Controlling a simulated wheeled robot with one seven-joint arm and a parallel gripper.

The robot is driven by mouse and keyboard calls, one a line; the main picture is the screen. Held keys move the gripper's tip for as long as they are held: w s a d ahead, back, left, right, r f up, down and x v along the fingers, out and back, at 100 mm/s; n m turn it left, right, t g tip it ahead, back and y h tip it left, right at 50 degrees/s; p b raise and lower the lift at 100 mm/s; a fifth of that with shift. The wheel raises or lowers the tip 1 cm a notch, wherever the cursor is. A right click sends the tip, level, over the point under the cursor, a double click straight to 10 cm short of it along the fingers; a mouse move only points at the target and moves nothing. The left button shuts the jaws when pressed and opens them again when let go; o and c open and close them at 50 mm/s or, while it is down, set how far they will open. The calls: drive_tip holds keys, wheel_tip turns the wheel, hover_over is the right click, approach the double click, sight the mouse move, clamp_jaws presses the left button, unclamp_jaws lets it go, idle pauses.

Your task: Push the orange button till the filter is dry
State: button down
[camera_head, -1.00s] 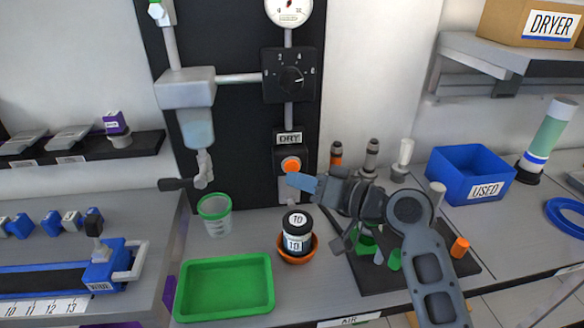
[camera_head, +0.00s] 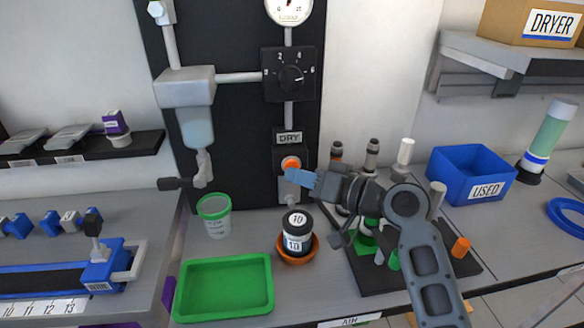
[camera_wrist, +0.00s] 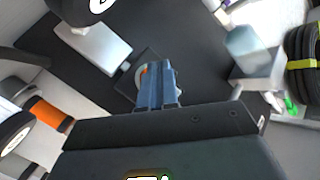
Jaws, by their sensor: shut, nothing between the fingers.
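The clear filter housing (camera_head: 197,128) hangs left of the button, above the green-rimmed cup (camera_head: 214,215). I cannot make out whether the filter is wet.
A dial (camera_head: 291,75) is above the button. A jar marked 10 (camera_head: 297,234) stands in an orange dish below my gripper. A green tray (camera_head: 225,287) lies at the front. A black rack with several fittings (camera_head: 470,262) lies beneath my arm.

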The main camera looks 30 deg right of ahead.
drive_tip(key=shift+w+d, duration=0.1)
drive_tip(key=shift+w, duration=0.15)
drive_tip(key=shift+s, duration=0.2)
idle(0.5)
drive_tip(key=shift+s+a, duration=0.25)
drive_tip(key=shift+s, duration=0.4)
drive_tip(key=shift+s+a+p, duration=0.1)
drive_tip(key=shift+s+a, duration=0.15)
drive_tip(key=shift+s, duration=0.55)
drive_tip(key=shift+s+a+p, duration=0.1)
drive_tip(key=shift+s+a, duration=0.2)
drive_tip(key=shift+s, duration=0.45)
drive_tip(key=shift+s+a+p, duration=0.1)
drive_tip(key=shift+s+a, duration=0.15)
drive_tip(key=shift+s, duration=0.55)
